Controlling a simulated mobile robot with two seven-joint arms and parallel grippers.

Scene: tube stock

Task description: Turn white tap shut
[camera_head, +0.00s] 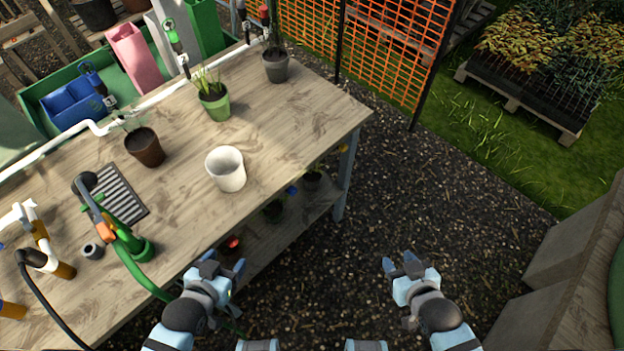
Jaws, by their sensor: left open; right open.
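A tap with a white, branched handle (18,213) stands at the left edge of the potting table. Its body is white and brass-yellow, and a black hose end sits beside it. I cannot tell from here whether the tap is open or shut. My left gripper (222,271) is open and empty near the table's front edge, well to the right of the tap. My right gripper (401,262) is open and empty over the gravel, away from the table.
The wooden table (290,110) holds a white pot (226,170), a brown pot (146,148), a green pot (216,105) and a grey pot (276,66). A green hose fitting (130,243) stands between my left gripper and the tap. A white pipe (60,140) runs along the back.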

